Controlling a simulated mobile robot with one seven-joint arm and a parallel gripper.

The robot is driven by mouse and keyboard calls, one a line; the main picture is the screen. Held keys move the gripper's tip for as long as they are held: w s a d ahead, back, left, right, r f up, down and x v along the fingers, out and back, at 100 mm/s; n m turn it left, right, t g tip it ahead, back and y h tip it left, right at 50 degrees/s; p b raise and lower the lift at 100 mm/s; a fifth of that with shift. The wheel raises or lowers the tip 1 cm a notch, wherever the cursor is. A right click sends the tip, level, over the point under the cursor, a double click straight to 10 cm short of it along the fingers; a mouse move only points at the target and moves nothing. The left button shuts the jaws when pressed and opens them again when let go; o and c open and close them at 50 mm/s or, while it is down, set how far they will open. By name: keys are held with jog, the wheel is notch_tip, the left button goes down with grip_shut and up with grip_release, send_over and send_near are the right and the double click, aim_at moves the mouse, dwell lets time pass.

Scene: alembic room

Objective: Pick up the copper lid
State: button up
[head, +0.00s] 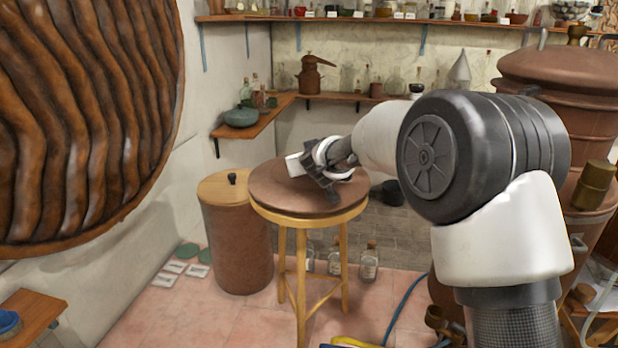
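A wide, flat, brown-copper disc (275,190) lies on top of a wooden stool (301,262) in the middle of the view. It may be the copper lid. A domed copper-brown lid (560,62) also tops the large vessel at the right. My gripper (328,192) is over the right part of the disc on the stool, with its dark fingers tilted down. I cannot tell whether they touch the disc. The fingers are small and partly overlapped, so their opening is unclear. My arm hides part of the scene to the right of the stool.
A brown drum (237,245) with a light wooden top stands left of the stool. Bottles (369,262) stand on the floor behind it. A large copper vessel (590,115) fills the right. A corner shelf (252,127) holds a green pot.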

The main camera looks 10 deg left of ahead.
grip_shut()
dwell(1.3)
jog(key=shift+r, duration=0.15)
